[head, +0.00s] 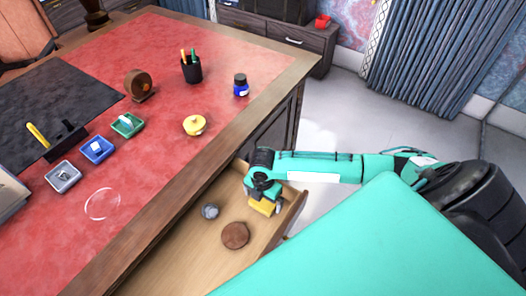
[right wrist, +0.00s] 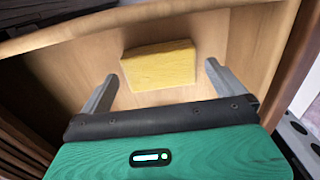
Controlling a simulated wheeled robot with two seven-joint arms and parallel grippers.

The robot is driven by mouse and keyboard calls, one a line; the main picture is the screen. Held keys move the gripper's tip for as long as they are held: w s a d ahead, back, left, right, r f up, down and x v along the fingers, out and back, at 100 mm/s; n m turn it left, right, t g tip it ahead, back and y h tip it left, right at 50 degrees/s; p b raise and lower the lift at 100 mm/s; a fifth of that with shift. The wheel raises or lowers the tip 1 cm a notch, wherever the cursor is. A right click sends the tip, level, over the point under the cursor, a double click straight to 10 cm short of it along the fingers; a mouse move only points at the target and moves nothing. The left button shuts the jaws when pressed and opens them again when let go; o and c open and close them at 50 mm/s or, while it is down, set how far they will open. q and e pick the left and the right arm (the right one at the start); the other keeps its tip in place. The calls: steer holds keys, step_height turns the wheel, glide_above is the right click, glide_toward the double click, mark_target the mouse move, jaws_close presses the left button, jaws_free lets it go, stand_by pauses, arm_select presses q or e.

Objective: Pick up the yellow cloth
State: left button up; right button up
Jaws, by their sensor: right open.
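The yellow cloth (head: 263,207) is a small folded block lying in the open wooden drawer (head: 183,252). In the right wrist view the cloth (right wrist: 160,68) lies on the drawer floor. My right gripper (head: 264,194) is above it in the drawer, partly hiding it in the head view. In the right wrist view my right gripper (right wrist: 161,76) is open, one finger to each side of the cloth, with gaps between fingers and cloth. My left gripper is not in view.
A round brown object (head: 235,235) and a small grey object (head: 210,211) lie in the drawer left of the cloth. The drawer's walls surround the gripper. The red desk top (head: 160,185) is beside it, with a pen cup (head: 192,71) and an ink bottle (head: 240,86).

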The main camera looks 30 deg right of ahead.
step_height(320, 180, down, 2)
steer(key=shift+f, duration=0.1)
steer(key=shift+c, duration=0.2)
steer(key=c, duration=0.9)
steer(key=shift+o, duration=0.2)
steer(key=shift+r, duration=0.75)
step_height(320, 180, up, 10)
step_height(320, 180, up, 9)
glide_above(263, 201)
steer(key=shift+s+f, duration=0.1)
steer(key=shift+f, duration=0.05)
steer(key=o, duration=0.4)
steer(key=c, duration=0.3)
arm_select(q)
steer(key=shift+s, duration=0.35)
arm_select(e)
steer(key=shift+a, duration=0.1)
